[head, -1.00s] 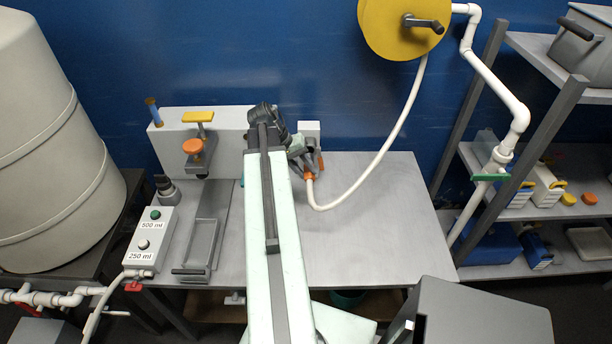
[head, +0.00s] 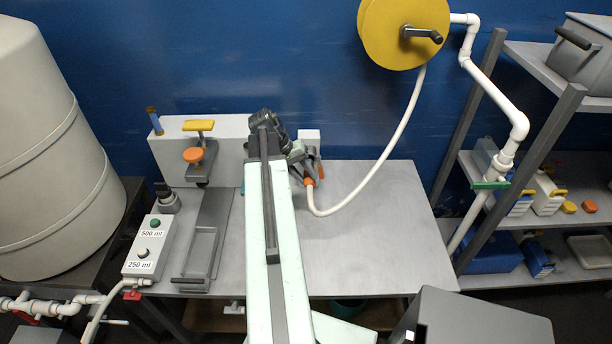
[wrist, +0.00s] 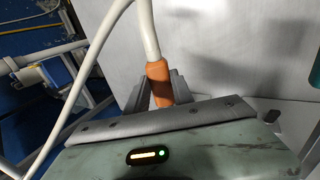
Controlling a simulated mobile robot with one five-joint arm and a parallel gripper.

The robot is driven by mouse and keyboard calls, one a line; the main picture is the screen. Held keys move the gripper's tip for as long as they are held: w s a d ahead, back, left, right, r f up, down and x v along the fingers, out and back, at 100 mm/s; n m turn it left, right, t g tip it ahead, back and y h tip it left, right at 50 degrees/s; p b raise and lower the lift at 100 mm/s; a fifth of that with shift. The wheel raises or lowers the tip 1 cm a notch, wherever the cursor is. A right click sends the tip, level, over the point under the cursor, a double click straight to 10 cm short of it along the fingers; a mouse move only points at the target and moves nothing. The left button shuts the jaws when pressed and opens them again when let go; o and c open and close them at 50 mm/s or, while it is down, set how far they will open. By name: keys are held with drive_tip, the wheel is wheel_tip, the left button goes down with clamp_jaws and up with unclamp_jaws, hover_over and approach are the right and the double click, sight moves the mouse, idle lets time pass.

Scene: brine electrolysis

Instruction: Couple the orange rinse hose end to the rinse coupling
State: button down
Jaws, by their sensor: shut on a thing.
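The orange rinse hose end (head: 309,181) is at the end of the white hose, beside my gripper (head: 308,170) over the bench. In the wrist view the orange hose end (wrist: 159,82) sits between the two grey fingers of my gripper (wrist: 158,92), which is shut on it. The white hose rises from it. In the head view my arm covers part of the white block (head: 310,140) at the back of the bench. I cannot make out the rinse coupling for certain; my arm may hide it.
The hose (head: 390,142) hangs in a loop from the yellow reel (head: 385,35). A control box (head: 148,246) and a grey tray (head: 205,245) are left of my arm. The bench top (head: 375,235) is clear on the right. A shelf rack (head: 590,145) stands far right.

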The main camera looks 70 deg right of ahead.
drive_tip(key=shift+w+d, duration=0.25)
drive_tip(key=shift+d, duration=0.5)
drive_tip(key=shift+w+d, duration=0.3)
drive_tip(key=shift+d, duration=0.4)
drive_tip(key=shift+w+d, duration=0.25)
drive_tip(key=shift+d, duration=0.5)
idle(2.9)
drive_tip(key=c, duration=1)
unclamp_jaws()
drive_tip(key=shift+r, duration=0.1)
drive_tip(key=p+v, duration=0.6)
drive_tip(key=v, duration=0.1)
drive_tip(key=shift+w+r+p, duration=0.15)
drive_tip(key=shift+r+p, duration=0.05)
drive_tip(key=shift+p, duration=0.2)
